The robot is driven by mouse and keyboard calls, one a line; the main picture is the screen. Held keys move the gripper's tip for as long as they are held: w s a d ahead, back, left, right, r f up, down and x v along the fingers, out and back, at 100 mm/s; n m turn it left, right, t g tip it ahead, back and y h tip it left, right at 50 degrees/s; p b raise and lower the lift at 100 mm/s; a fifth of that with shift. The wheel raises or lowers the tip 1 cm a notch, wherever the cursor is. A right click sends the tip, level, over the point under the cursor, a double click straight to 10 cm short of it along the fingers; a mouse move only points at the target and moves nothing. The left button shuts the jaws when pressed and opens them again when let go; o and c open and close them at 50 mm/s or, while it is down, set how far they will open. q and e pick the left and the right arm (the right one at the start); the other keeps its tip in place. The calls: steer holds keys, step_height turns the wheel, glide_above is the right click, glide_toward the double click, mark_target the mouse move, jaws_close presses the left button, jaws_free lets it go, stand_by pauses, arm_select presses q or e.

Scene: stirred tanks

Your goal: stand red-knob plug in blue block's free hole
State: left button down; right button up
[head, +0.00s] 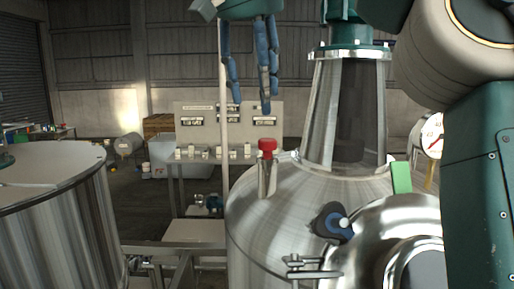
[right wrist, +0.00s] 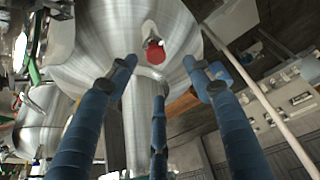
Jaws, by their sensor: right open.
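The red-knob plug (head: 267,149) stands upright in a metal stub on the big steel tank's sloping top. Its red knob also shows in the right wrist view (right wrist: 155,54). My right gripper (head: 252,95) hangs fingers down above the plug, apart from it. It is open and empty, its blue fingers spread around the knob in the right wrist view (right wrist: 160,76). My left gripper is out of view.
The steel tank (head: 255,215) has a tall neck (head: 318,110) just right of the plug. A green piece (head: 401,177) and a round gauge (head: 433,135) stand further right. A pale pole (head: 223,130) rises behind, left of the plug. Another tank (head: 60,220) is at left.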

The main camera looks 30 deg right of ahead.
mark_target(268, 140)
steer(key=x, duration=0.6)
steer(key=shift+w+d+f, duration=0.1)
steer(key=shift+d, duration=0.2)
steer(key=x, duration=0.3)
steer(key=shift+s+d+f, duration=0.25)
steer(key=shift+f, duration=0.1)
steer(key=shift+w+d, duration=0.1)
steer(key=shift+a, duration=0.3)
steer(key=c, duration=1)
steer(key=shift+c, duration=1.1)
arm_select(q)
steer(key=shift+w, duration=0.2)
arm_select(e)
steer(key=shift+d, duration=0.15)
